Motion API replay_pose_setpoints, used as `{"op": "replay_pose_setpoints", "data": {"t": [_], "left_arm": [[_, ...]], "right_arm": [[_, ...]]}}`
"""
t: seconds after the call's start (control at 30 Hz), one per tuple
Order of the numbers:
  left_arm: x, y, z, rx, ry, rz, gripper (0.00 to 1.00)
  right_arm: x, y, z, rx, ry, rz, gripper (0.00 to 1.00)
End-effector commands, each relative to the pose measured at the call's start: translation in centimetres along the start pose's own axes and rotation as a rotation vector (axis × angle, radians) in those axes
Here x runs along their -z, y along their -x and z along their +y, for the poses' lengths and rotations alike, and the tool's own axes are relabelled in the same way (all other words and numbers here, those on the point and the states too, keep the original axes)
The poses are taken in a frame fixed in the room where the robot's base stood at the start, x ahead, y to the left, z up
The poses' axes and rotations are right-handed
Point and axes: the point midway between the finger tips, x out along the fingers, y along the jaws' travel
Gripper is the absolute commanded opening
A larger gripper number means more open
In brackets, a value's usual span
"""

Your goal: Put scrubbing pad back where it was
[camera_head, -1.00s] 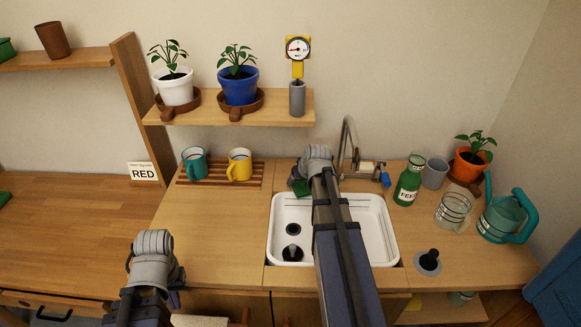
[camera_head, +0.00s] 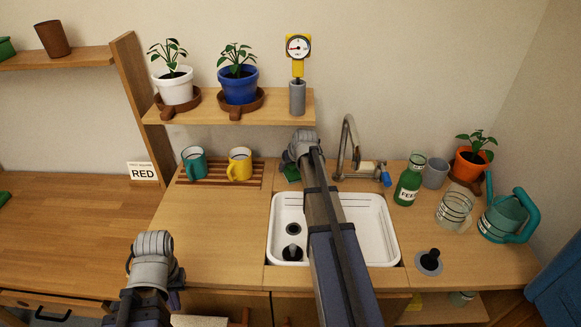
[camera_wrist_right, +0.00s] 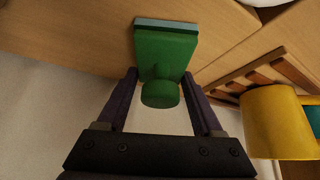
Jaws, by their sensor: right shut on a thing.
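The green scrubbing pad (camera_head: 291,173) shows behind the sink's back left corner, partly hidden by my right gripper (camera_head: 297,158). In the right wrist view the pad (camera_wrist_right: 165,50) has a flat green body, a pale grey-blue scrubbing face and a round green knob. My right gripper (camera_wrist_right: 160,78) is shut on the pad, with its fingers on both sides by the knob. The scrubbing face is towards the wooden counter; I cannot tell if it touches. My left gripper (camera_head: 150,262) is low at the left front, its fingers not clearly visible.
The white sink (camera_head: 375,225) lies under my right arm. A yellow mug (camera_head: 239,164) and a teal mug (camera_head: 193,163) stand on a slatted rack to the left. The faucet (camera_head: 346,145) is to the right. The counter left of the sink (camera_head: 215,225) is clear.

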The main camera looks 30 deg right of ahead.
Motion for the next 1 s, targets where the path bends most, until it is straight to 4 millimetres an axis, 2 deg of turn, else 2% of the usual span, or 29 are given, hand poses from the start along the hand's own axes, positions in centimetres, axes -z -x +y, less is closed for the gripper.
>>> {"op": "replay_pose_setpoints", "data": {"t": [0.17,0.2,0.43,0.77,1.0], "left_arm": [[0.0,-0.5,0.1,0.0,0.0,0.0,0.0],[0.0,-0.3,0.0,0.0,0.0,0.0,0.0],[0.0,-0.3,0.0,0.0,0.0,0.0,0.0],[0.0,-0.1,0.0,0.0,0.0,0.0,0.0],[-0.1,1.6,-0.1,0.0,0.0,0.0,0.0]], "right_arm": [[-0.3,-0.4,0.0,0.0,0.0,0.0,0.23],[-0.2,-0.2,0.0,0.0,0.0,0.0,0.72],[-0.2,-0.2,0.0,0.0,0.0,0.0,0.98],[-0.1,-0.1,0.0,0.0,0.0,0.0,0.98],[0.1,1.8,0.0,0.0,0.0,0.0,0.98]]}}
